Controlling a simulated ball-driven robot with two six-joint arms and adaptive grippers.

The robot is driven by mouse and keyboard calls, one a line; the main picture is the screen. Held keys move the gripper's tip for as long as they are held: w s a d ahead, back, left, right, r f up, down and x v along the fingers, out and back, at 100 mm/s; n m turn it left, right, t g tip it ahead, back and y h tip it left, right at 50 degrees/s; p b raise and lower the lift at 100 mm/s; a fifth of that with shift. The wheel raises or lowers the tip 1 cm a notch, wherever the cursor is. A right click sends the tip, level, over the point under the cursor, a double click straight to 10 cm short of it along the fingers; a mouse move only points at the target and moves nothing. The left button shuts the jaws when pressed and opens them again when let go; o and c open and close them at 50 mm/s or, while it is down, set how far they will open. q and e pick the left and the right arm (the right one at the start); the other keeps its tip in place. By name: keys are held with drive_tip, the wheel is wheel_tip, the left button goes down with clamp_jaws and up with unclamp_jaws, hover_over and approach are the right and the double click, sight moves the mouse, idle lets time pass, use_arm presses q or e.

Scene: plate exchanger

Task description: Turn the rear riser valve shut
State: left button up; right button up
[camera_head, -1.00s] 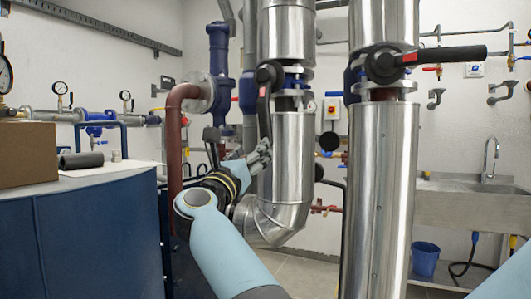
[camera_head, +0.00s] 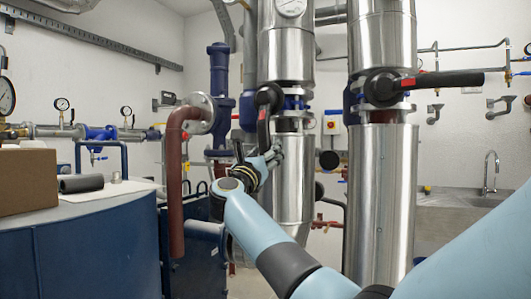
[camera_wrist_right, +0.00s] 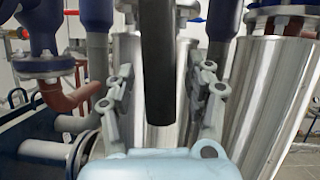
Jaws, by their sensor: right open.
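The rear riser (camera_head: 287,50) is the silver-clad pipe left of centre in the head view. Its valve has a black hub (camera_head: 269,96) and a black lever (camera_head: 263,131) that hangs down along the pipe. My right gripper (camera_head: 270,155) is at the lower end of this lever. In the right wrist view the dark lever (camera_wrist_right: 158,65) comes down between my two spread fingers, with visible gaps on both sides. The gripper is open and not closed on it. The lever's lower end is partly hidden by the gripper in the head view. My left gripper is not in view.
The nearer riser (camera_head: 383,200) stands to the right; its black lever (camera_head: 447,80) points right. A red-brown bent pipe (camera_head: 175,180) stands left of the gripper. A blue tank (camera_head: 80,235) carries a cardboard box (camera_head: 27,182). A sink (camera_head: 450,205) is behind at right.

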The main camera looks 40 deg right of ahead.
drive_tip(key=shift+c, duration=0.3)
clamp_jaws()
drive_tip(key=shift+s+d+n+p, duration=0.1)
drive_tip(key=shift+s+n+p, duration=0.1)
drive_tip(key=shift+n+p, duration=0.25)
